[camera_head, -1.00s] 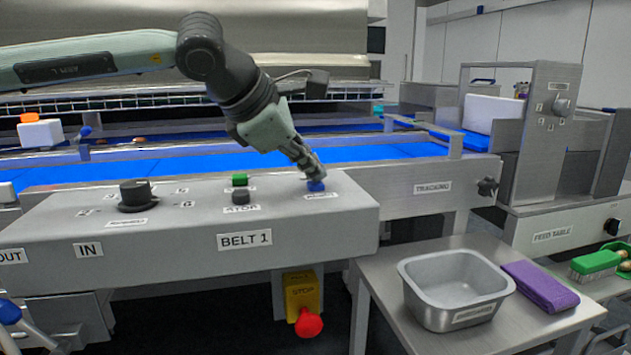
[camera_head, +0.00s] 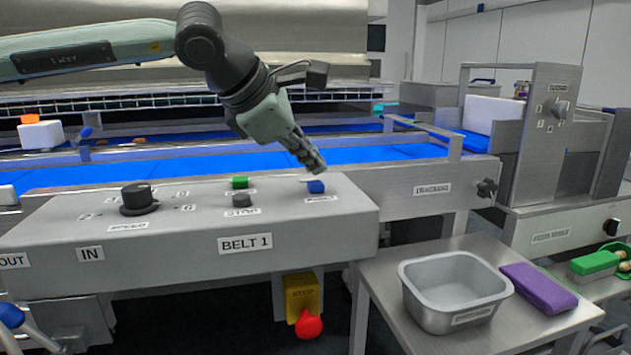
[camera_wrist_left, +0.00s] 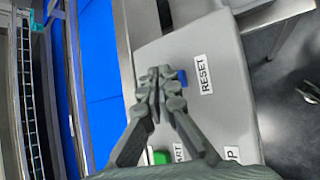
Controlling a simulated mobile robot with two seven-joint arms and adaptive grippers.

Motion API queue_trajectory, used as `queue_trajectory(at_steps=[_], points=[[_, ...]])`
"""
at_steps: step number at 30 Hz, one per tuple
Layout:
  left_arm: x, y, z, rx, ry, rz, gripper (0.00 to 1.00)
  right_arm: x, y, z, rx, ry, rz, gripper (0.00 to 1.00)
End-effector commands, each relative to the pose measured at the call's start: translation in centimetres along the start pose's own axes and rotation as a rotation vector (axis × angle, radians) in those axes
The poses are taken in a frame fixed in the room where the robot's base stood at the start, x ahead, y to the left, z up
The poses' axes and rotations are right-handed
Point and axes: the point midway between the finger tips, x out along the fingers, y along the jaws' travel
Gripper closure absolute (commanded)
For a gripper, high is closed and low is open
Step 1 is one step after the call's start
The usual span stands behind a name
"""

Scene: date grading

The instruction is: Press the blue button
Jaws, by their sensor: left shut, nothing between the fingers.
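The blue button (camera_head: 316,186) stands at the right end of the grey BELT 1 control panel (camera_head: 180,245), above a small label. In the left wrist view the blue button (camera_wrist_left: 183,78) shows beside the fingertips, partly hidden by them, and its label reads RESET. My left gripper (camera_head: 318,170) is shut and empty. Its fingertips point down just above the button, with a small gap visible in the head view. The left gripper (camera_wrist_left: 160,76) also shows shut in the left wrist view. My right gripper is not in view.
A green button (camera_head: 240,181), a dark stop button (camera_head: 242,200) and a black speed knob (camera_head: 138,198) share the panel. The blue belt (camera_head: 370,155) runs behind. A red emergency stop (camera_head: 309,325) hangs below. A metal bin (camera_head: 455,318) stands on the side table.

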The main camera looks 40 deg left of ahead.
Motion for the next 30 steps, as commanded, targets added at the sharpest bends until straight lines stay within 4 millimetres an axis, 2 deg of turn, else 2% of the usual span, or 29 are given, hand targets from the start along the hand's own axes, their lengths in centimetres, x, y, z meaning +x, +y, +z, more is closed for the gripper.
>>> queue_trajectory(at_steps=[18,30], points=[[-3.5,2.6,2.5,0.001,0.0,0.001,1.0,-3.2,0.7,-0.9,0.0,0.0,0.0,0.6],[-3.5,2.5,2.5,0.0,-0.001,0.001,1.0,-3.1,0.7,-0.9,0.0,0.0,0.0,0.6]])
